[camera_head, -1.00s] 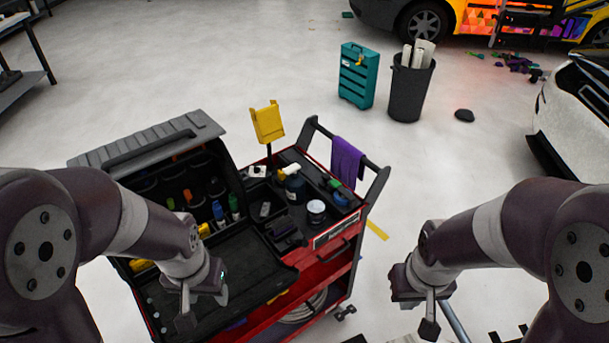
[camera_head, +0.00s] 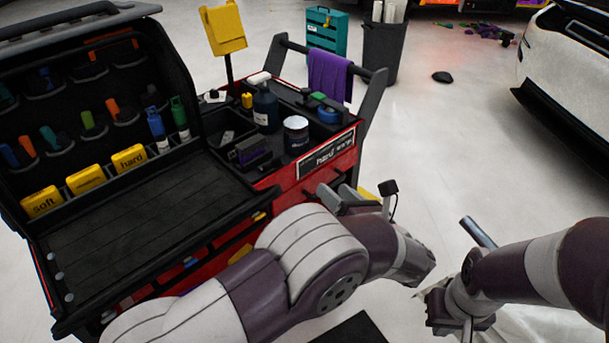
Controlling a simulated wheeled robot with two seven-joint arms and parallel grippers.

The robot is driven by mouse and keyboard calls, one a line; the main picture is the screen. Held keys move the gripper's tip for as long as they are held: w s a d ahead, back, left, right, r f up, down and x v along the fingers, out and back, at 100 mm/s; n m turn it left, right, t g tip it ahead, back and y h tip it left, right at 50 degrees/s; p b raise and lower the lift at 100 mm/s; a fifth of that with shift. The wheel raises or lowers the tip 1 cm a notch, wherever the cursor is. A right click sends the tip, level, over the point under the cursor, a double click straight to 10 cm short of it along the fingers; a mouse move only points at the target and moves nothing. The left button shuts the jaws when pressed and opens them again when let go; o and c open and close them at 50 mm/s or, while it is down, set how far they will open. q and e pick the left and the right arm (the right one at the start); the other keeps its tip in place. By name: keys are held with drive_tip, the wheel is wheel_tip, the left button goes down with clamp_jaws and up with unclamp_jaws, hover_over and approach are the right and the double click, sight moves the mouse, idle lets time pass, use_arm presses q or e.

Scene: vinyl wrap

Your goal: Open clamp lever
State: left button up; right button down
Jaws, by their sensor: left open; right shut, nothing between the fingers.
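I cannot pick out a clamp lever for certain. A grey metal rod (camera_head: 478,232) with a dark end sticks up just beyond my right forearm; whether it belongs to the clamp is unclear. My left arm reaches across the lower middle, in front of the tool cart. My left gripper (camera_head: 372,197) is open and empty, close to the cart's right end; its fingers are partly hidden. My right gripper (camera_head: 461,320) points down at the lower right, shut and empty, below the rod. Pale, crumpled sheet-like material (camera_head: 535,322) lies under my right forearm.
The red and black tool cart (camera_head: 150,220) fills the left, with bottles, jars and yellow boxes. A purple cloth (camera_head: 329,76) hangs on its handle. A black bin (camera_head: 383,48), a teal case (camera_head: 327,33) and a white car (camera_head: 570,85) stand behind.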

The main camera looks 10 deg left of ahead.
sight(282, 160)
use_arm(q)
wheel_tip(282, 160, up, 3)
drive_tip(key=s+a+n+g+y, duration=0.1)
drive_tip(key=s+a+n+y, duration=0.2)
drive_tip(key=n, duration=0.3)
drive_tip(key=shift+n, duration=0.3)
drive_tip(key=x, duration=1.3)
drive_tip(key=shift+w+f, duration=0.2)
drive_tip(key=shift+f, duration=0.1)
drive_tip(key=shift+s+d+r, duration=0.1)
drive_tip(key=shift+d, duration=0.05)
clamp_jaws()
